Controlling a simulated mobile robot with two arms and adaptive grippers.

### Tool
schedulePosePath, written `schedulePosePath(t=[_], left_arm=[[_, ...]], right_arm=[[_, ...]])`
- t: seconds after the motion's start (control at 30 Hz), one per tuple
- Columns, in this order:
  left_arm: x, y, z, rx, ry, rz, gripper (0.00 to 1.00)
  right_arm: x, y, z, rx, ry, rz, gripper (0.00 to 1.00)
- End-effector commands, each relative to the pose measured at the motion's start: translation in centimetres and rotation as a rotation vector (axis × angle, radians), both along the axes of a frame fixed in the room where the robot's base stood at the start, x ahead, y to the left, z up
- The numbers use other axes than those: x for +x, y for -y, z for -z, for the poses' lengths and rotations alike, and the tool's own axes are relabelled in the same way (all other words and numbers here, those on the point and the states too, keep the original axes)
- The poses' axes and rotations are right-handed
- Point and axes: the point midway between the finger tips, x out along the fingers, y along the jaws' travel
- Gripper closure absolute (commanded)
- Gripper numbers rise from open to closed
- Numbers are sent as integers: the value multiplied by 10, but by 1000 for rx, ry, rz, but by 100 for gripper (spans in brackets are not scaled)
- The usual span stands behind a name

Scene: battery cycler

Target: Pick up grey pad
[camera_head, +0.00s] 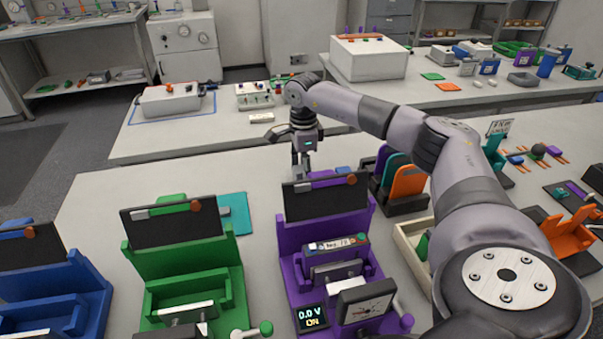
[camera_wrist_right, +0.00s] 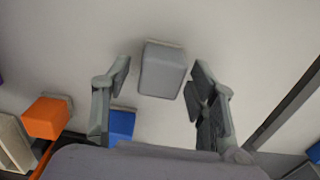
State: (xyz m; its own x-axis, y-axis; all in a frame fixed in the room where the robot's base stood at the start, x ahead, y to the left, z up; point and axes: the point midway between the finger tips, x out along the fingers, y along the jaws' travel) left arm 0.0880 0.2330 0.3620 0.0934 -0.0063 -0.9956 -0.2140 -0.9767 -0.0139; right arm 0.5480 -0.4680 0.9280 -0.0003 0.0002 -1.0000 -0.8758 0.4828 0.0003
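The grey pad (camera_wrist_right: 163,72) is a small grey block on the pale table in the right wrist view. My right gripper (camera_wrist_right: 160,82) is open above it, with one finger on either side of the pad and a gap on both sides. In the head view my right gripper (camera_head: 303,168) points down just behind the purple cycler stand (camera_head: 325,200). I cannot make out the grey pad in the head view. My left gripper is not in view.
In the right wrist view an orange block (camera_wrist_right: 46,118) and a blue block (camera_wrist_right: 121,124) lie near the pad. A green stand (camera_head: 185,245) and a blue stand (camera_head: 60,285) are at the left. A rack of coloured panels (camera_head: 405,185) stands right of the gripper.

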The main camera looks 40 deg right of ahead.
Motion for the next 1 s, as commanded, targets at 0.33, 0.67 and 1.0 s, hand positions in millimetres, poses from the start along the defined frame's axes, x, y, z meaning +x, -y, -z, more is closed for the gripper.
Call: schedulePosePath(t=[0.33, 0.67, 1.0], left_arm=[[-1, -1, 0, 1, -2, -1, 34], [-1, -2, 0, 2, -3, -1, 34], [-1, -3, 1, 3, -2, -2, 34]], right_arm=[[0, 0, 0, 0, 0, 0, 72], [0, 0, -1, 0, 0, 0, 94], [0, 0, -5, 0, 1, 0, 94]])
